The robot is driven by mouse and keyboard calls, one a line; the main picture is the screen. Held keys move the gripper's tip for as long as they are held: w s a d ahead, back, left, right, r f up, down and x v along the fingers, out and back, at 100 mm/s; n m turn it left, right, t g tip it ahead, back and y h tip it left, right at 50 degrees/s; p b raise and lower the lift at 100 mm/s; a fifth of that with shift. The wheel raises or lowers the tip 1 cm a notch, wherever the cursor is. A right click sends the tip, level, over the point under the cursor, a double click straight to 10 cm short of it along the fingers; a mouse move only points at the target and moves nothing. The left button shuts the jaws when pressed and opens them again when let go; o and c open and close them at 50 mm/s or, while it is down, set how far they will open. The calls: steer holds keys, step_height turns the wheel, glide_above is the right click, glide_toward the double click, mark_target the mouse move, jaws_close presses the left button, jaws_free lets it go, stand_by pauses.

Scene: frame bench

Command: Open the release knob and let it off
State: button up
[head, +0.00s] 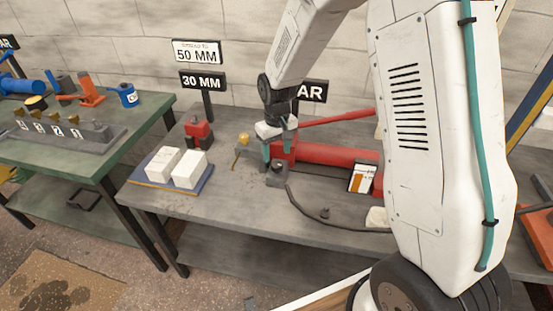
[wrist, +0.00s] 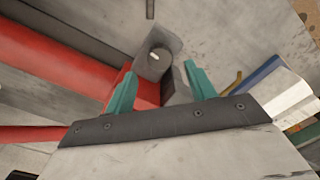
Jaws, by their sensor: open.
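The release knob (wrist: 154,62) is a dark grey round knob with a small white mark on top, beside the red pump body (wrist: 60,50). In the head view the knob (head: 277,167) sits low at the left end of the red pump (head: 335,155), partly covered by my fingers. My gripper (wrist: 161,72) has two teal fingers, open and apart, with the knob showing between and beyond their tips. In the head view my gripper (head: 277,152) points down over the knob. I cannot tell whether the fingers touch it.
The red pump handle (head: 335,118) runs behind my gripper. Two white blocks (head: 188,170) lie on a blue tray (head: 150,183) to the left. A red jack (head: 198,132) stands behind them. A black hose (head: 310,207) curves along the grey bench (head: 225,205). A green bench (head: 70,160) stands further left.

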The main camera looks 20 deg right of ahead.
mark_target(277, 164)
steer(key=shift+r, duration=1.55)
steer(key=s+d+r, duration=0.1)
steer(key=s+r, duration=0.6)
steer(key=s, duration=0.3)
steer(key=s+d+r+m+t, duration=0.1)
steer(key=s+r, duration=0.5)
steer(key=s, duration=0.5)
steer(key=s+d+r+m, duration=0.1)
steer(key=s+r, duration=0.6)
steer(key=s, duration=0.4)
steer(key=shift+r, duration=0.35)
